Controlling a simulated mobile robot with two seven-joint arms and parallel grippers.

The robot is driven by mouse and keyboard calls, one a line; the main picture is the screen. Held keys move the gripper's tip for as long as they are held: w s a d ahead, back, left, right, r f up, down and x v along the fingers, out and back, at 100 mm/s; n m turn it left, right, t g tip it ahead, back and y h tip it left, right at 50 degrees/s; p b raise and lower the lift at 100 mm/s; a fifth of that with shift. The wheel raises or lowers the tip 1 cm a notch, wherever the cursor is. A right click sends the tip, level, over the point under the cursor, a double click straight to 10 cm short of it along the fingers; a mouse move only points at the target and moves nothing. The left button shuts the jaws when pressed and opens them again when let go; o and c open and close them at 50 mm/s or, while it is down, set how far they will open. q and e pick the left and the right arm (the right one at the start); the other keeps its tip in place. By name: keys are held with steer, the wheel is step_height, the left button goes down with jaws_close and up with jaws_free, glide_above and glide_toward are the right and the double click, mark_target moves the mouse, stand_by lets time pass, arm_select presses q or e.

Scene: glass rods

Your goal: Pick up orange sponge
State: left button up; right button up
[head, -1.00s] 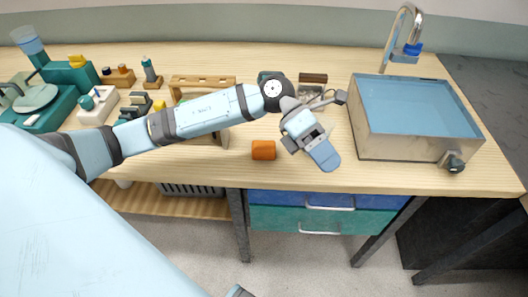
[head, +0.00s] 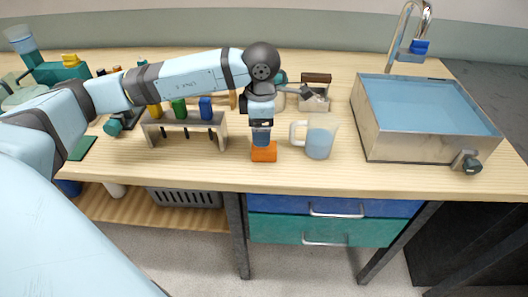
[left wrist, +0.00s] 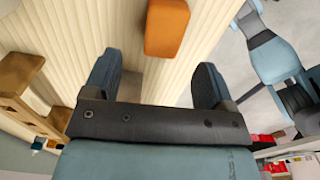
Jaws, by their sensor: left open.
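The orange sponge (head: 264,154) lies on the wooden bench near its front edge. My left gripper (head: 261,138) points down just over it in the head view, hiding part of its top.
A water-filled sink basin (head: 425,105) is farther right. The bench's front edge is close.

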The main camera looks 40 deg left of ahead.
mark_target(264, 151)
arm_select(q)
steer(key=shift+s+d+f+b, duration=0.1)
steer(key=shift+f+b, duration=0.05)
steer(key=shift+f, duration=1.4)
steer(key=shift+d+f+b, duration=0.1)
steer(key=shift+f+b, duration=0.05)
steer(key=shift+f, duration=1.4)
steer(key=c, duration=1)
